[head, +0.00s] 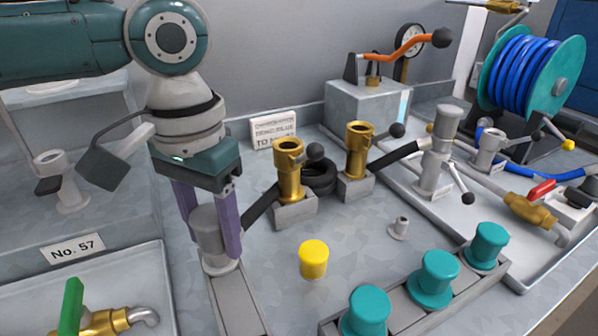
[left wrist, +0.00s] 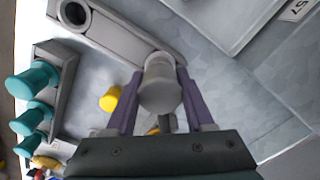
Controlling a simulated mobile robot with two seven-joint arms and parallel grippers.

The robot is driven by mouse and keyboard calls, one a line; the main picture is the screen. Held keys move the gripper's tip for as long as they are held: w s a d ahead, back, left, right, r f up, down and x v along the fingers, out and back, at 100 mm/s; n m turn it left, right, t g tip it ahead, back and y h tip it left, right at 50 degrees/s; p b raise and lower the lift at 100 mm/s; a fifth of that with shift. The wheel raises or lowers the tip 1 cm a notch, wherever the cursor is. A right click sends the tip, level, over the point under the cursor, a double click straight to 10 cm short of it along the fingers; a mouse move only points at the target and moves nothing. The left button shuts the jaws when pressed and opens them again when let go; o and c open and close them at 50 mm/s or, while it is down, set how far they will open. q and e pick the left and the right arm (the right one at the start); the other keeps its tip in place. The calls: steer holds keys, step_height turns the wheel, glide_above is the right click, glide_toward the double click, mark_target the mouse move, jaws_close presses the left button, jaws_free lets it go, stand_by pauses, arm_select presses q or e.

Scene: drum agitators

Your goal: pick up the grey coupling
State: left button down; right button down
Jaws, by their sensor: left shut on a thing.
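The grey coupling (head: 208,233) is a short grey cylinder with a wider flange at its foot. It stands upright at the far end of a long grey rack (head: 238,304). My left gripper (head: 211,235) comes down from above with its two purple fingers shut on the coupling's sides. In the left wrist view the coupling (left wrist: 160,84) sits between the fingers, over the end of the rack (left wrist: 127,30). An empty round socket shows at the rack's other end there. I cannot tell whether the coupling's foot still touches the rack. My right gripper is not in view.
A yellow cap (head: 313,259) stands right of the rack. Several teal caps (head: 433,280) line a rack in front. Brass couplings (head: 289,170) with black-knobbed levers stand behind. A tray with a brass tap (head: 103,321) is at left. Bare bench lies around the yellow cap.

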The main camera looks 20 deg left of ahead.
arm_select(q)
steer(key=shift+r, duration=0.1)
step_height(320, 180, up, 20)
steer(key=p, duration=0.3)
